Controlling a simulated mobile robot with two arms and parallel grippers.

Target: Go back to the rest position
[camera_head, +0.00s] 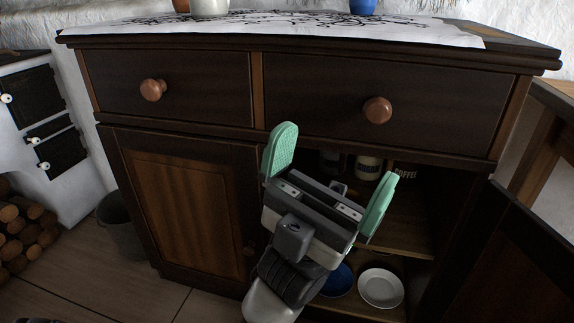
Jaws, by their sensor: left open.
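My left gripper (329,178) is in the middle of the head view, in front of the dark wooden cabinet (200,139). Its two green fingers are spread wide apart with nothing between them. It is in front of the cabinet's open right compartment and hides part of it. How far it is from the cabinet front I cannot tell. My right gripper is not in view.
The cabinet's right door (505,262) stands open; its left door (190,200) is shut. Inside are jars (368,168), a white plate (381,288) and a blue dish (338,281). A bucket (120,225), firewood (25,230) and white stove (45,140) are left.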

